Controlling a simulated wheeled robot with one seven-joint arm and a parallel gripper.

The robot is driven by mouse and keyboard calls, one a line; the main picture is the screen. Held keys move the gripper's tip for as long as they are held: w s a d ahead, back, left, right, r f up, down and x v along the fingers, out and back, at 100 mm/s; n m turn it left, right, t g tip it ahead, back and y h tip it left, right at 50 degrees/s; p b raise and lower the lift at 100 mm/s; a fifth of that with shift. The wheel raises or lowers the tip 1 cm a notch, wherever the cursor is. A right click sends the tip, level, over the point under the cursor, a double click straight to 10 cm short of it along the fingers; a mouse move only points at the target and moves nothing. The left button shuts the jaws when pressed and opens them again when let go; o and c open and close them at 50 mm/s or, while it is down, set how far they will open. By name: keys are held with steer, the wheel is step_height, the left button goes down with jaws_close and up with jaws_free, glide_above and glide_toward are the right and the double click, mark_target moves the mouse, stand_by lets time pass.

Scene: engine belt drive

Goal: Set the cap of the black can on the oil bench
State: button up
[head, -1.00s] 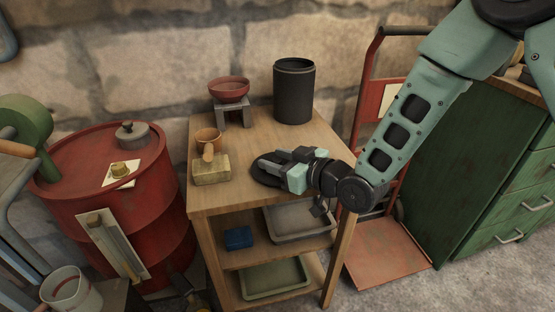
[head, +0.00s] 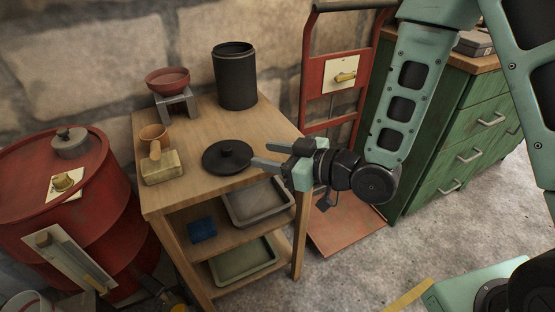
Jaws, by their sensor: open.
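The black can (head: 235,78) stands upright and open-topped at the back right of the wooden oil bench (head: 205,115). Its black round cap (head: 227,157), with a small knob on top, lies flat on the bench top near the front right edge. My gripper (head: 265,155) is open and empty. Its fingers point left towards the cap, just right of it and apart from its knob; whether a fingertip is above the cap's rim is hard to tell.
A red bowl on a grey stand (head: 175,103), a small tan pot (head: 154,135) and a brush-like block (head: 161,168) sit on the bench's left side. A red drum (head: 35,180) stands left. A red hand truck (head: 340,110) and green cabinet (head: 440,150) stand right.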

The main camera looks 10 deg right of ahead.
steer(key=s+d+r+g+h, duration=0.1)
steer(key=s+d+g+h, duration=0.1)
steer(key=s, duration=0.5)
steer(key=s+d+r+m+g+h, duration=0.1)
steer(key=s+d+r+g+h, duration=0.1)
steer(key=s+g+h, duration=0.2)
steer(key=s+d+r+m+g+h, duration=0.1)
steer(key=s+g+h, duration=0.3)
steer(key=s, duration=0.7)
steer(key=shift+d+r+h, duration=0.45)
steer(key=shift+d+h, duration=0.3)
steer(key=shift+h, duration=0.05)
steer(key=shift+w, duration=0.1)
steer(key=shift+r, duration=0.1)
